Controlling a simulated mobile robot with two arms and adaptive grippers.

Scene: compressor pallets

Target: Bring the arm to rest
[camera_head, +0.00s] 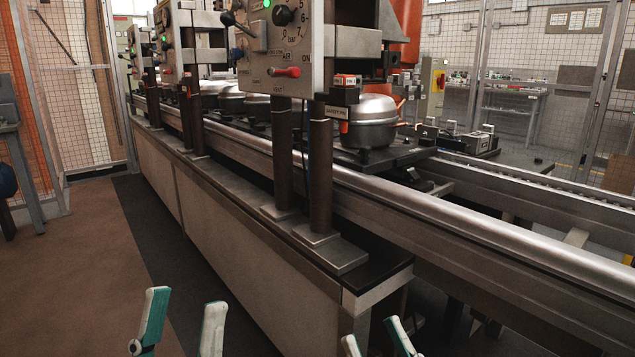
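My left gripper (183,323) shows at the bottom of the head view, left of centre. Its two white-and-green fingers stand apart with nothing between them. My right gripper (373,339) shows at the bottom edge, right of centre, in front of the near end of the conveyor's base. Only the tips of its two fingers are in view, and they are apart with nothing visible between them. The rest of both arms is out of the picture. Neither gripper appears to touch anything.
A long conveyor (440,211) runs diagonally across the view. Silver compressors (369,122) sit on it. A control panel (283,45) with knobs and a red lever stands on dark posts at its near side. Open brown floor (70,270) lies left, before a mesh fence (72,85).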

